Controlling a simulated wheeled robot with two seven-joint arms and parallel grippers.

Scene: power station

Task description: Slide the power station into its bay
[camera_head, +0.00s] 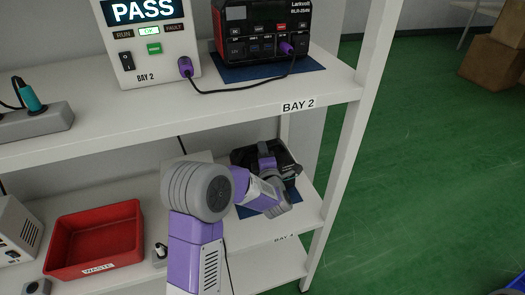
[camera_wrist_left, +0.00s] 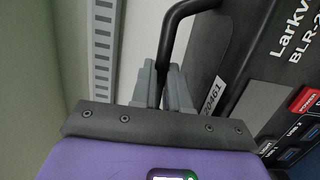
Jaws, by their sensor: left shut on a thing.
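The black power station (camera_head: 285,156) is on the lower shelf, at a blue mat (camera_head: 291,194) above a bay label that seems to read BAY 4. My left arm covers much of it. In the left wrist view the power station (camera_wrist_left: 245,62) shows its Larkvolt lettering, a white number label and a red power button, close to the right of the fingers. My left gripper (camera_head: 266,150) is at its top. In the left wrist view the left gripper (camera_wrist_left: 164,82) has its grey fingers shut on the black handle (camera_wrist_left: 172,35). My right gripper is not in view.
A red waste bin (camera_head: 97,238) stands to the left on the lower shelf. A rack post (camera_head: 345,140) bounds the bay at right. Above, the upper shelf (camera_head: 200,115) holds another power station (camera_head: 262,30), cabled to a tester (camera_head: 150,45) showing PASS. Green floor lies right.

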